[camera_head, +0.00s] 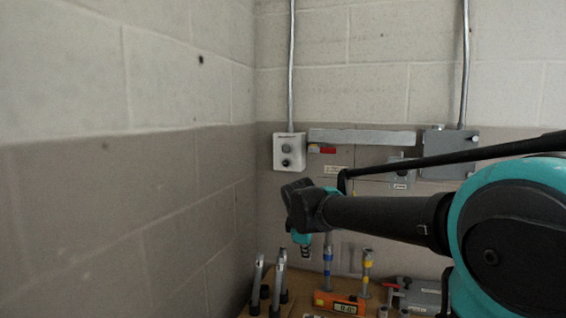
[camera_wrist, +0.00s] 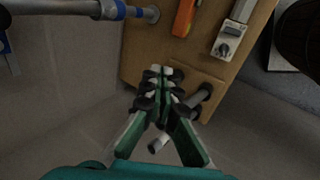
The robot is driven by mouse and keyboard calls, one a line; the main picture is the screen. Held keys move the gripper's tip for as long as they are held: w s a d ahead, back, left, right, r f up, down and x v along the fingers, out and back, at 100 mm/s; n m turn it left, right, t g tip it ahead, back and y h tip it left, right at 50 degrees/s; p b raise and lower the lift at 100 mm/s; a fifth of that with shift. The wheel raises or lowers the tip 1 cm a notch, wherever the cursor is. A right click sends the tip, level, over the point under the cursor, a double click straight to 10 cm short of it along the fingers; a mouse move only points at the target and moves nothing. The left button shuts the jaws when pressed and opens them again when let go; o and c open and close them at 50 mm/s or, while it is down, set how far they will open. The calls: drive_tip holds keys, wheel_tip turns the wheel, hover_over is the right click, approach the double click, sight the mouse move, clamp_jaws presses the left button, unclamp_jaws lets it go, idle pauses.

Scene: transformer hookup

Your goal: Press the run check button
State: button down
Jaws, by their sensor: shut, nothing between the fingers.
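A white control box (camera_head: 289,151) is fixed to the back wall near the corner, with a small label and two dark round controls on its face. I cannot read which one is the run check button. My gripper (camera_head: 305,252) hangs below and a little right of the box, pointing down over the bench, apart from the box. In the wrist view my gripper (camera_wrist: 160,76) is shut, with its fingers together and nothing between them. The control box is not in the wrist view.
A wooden board (camera_wrist: 140,62) bears an orange device (camera_head: 340,303), a meter (camera_wrist: 228,40) and upright posts with blue (camera_head: 328,255) and yellow (camera_head: 367,268) bands. Grey tools (camera_head: 279,275) stand at left. A grey box (camera_head: 448,152) and conduits are on the wall.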

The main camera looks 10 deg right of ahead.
drive_tip(key=w+a+r+n+t, duration=0.1)
drive_tip(key=w+a+r+n, duration=0.1)
drive_tip(key=r+n, duration=0.4)
drive_tip(key=w+a+r+n+t+h, duration=0.1)
drive_tip(key=w+a+r+n, duration=0.2)
drive_tip(key=r, duration=1.2)
drive_tip(key=w+a+r+n+t, duration=0.1)
drive_tip(key=w+a+r+n, duration=0.2)
drive_tip(key=a+r+n, duration=0.2)
wheel_tip(320, 180, up, 6)
drive_tip(key=n, duration=0.3)
drive_tip(key=shift+n+h, duration=0.4)
drive_tip(key=shift+d, duration=0.1)
approach(286, 164)
drive_tip(key=shift+s+f+x, duration=0.15)
drive_tip(key=shift+x, duration=1.5)
drive_tip(key=shift+s+f+x, duration=0.1)
drive_tip(key=shift+f+x, duration=0.05)
drive_tip(key=shift+x, duration=1.5)
